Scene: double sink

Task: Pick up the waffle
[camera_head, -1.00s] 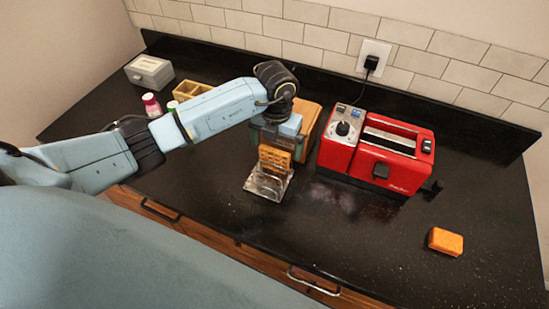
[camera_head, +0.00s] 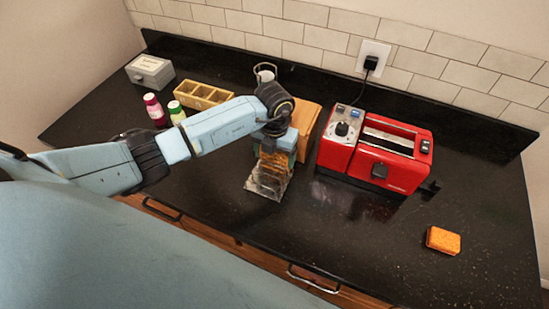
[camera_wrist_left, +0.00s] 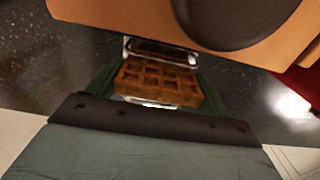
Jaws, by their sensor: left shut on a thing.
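The waffle (camera_head: 274,166) is golden brown and stands on edge in a clear holder (camera_head: 262,189) on the black counter, left of the red toaster. My left gripper (camera_head: 275,158) reaches down over it from above and is shut on it. In the left wrist view the waffle (camera_wrist_left: 160,82) shows its grid face between the two green fingers of my left gripper (camera_wrist_left: 158,88). The waffle's lower part is seen through or behind the clear holder, so I cannot tell whether it still touches the bottom. My right gripper is not in view.
The red toaster (camera_head: 376,152) stands close on the right, with a wooden block (camera_head: 306,122) behind the gripper. An orange sponge-like block (camera_head: 443,240) lies at the right. A divided wooden box (camera_head: 203,96), bottles (camera_head: 153,107), a grey box (camera_head: 150,71) and a cup (camera_head: 265,72) stand behind the arm.

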